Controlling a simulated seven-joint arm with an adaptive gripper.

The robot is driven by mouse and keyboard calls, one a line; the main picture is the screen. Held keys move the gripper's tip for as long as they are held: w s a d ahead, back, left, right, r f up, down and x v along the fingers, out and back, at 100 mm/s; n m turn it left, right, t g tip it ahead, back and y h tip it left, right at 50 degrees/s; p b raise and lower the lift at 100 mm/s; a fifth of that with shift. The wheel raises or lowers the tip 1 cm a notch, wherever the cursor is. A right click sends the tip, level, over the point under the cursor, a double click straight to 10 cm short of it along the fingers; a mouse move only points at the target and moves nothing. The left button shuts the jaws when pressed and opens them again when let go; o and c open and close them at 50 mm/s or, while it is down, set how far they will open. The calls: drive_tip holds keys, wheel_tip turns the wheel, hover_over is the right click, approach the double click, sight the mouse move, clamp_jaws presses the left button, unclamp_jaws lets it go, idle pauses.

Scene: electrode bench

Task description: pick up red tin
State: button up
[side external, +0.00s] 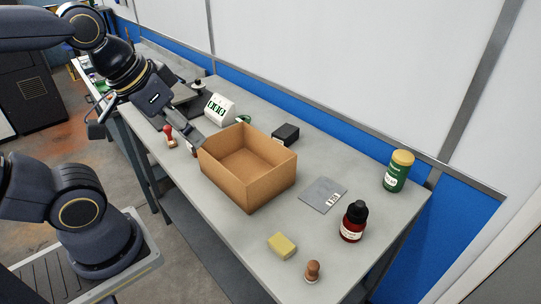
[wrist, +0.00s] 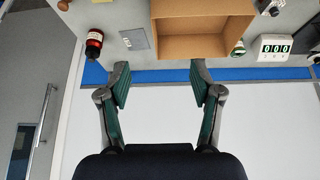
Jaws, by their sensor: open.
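No plain red tin shows clearly. The closest match is a dark red bottle (side external: 353,222) with a black cap and white label, upright at the near right of the bench; it also shows in the wrist view (wrist: 94,44) at upper left. A red-handled stamp-like object (side external: 168,134) stands at the bench's left edge. My gripper (side external: 193,138) is over the left part of the bench, beside the cardboard box and far from the bottle. In the wrist view my gripper (wrist: 163,78) has its fingers wide apart with nothing between them.
An open, empty cardboard box (side external: 270,186) stands mid-bench between my gripper and the bottle. A grey pouch (side external: 322,194), yellow sponge (side external: 282,246), wooden stamp (side external: 312,271) and green jar (side external: 397,172) surround the bottle. A digital display (side external: 219,108) and black box (side external: 285,134) stand behind.

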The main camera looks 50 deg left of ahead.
drive_tip(key=o, duration=0.3)
